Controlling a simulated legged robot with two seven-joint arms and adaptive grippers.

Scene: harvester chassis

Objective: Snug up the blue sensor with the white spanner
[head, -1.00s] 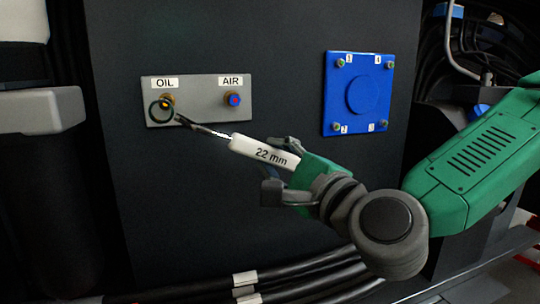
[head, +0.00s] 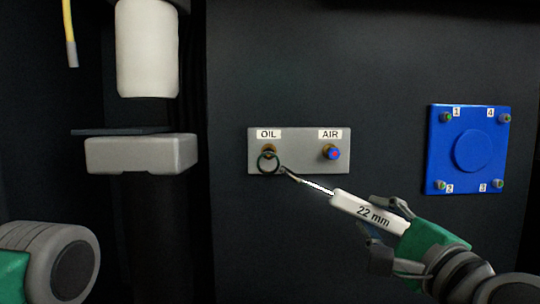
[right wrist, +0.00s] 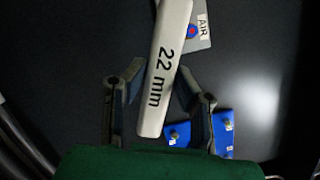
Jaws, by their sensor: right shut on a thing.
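The blue sensor (head: 331,153) has a red centre and sits under the AIR label on a grey plate; it also shows in the right wrist view (right wrist: 192,33). The white spanner (head: 362,210) is marked 22 mm and slants up to the left. Its dark ring end (head: 268,162) overlaps the brass OIL fitting (head: 269,149), left of the blue sensor; I cannot tell whether it touches it. My right gripper (head: 369,216) is shut on the white handle, below and right of the plate. The handle also shows between the fingers in the right wrist view (right wrist: 165,70). My left gripper is out of view.
A blue square cover (head: 471,150) with numbered corner bolts is on the dark panel at right. A grey block (head: 142,154) and a white cylinder (head: 147,48) stand out at left. The dark panel below the plate is clear.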

